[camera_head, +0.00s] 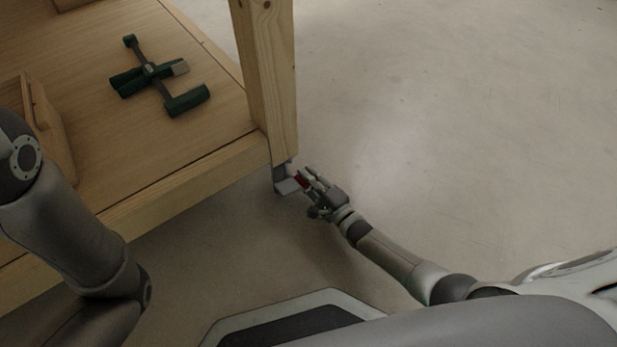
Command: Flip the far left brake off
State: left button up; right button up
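A caster (285,184) with a grey metal housing sits at the bottom of the wooden post at the bench's near right corner. A small red brake lever (302,181) sticks out from its right side. My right gripper (308,180) is right at the red lever, with its fingers around or beside it. Whether they touch it, and how far they are closed, is too small to tell. The fingers partly hide the lever. My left arm comes in at the left edge, and its gripper is out of view. No other caster shows.
The wooden bench (185,170) fills the upper left. A green and grey clamp-like tool (150,72) and a wooden box (50,125) rest on it. The wooden post (268,80) rises at its corner. The concrete floor to the right is clear.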

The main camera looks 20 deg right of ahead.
grip_shut()
jog(key=shift+r, duration=0.1)
jog(key=n, duration=0.1)
jog(key=r+n+p, duration=0.1)
jog(key=n, duration=0.1)
jog(key=shift+a+r+n+p, duration=0.1)
jog(key=shift+r+n+p, duration=0.15)
jog(key=shift+n, duration=0.4)
jog(key=shift+r+n+p, duration=0.1)
jog(key=shift+n+p, duration=0.1)
jog(key=shift+n, duration=0.45)
jog(key=shift+s, duration=0.1)
jog(key=shift+o, duration=2)
grip_release()
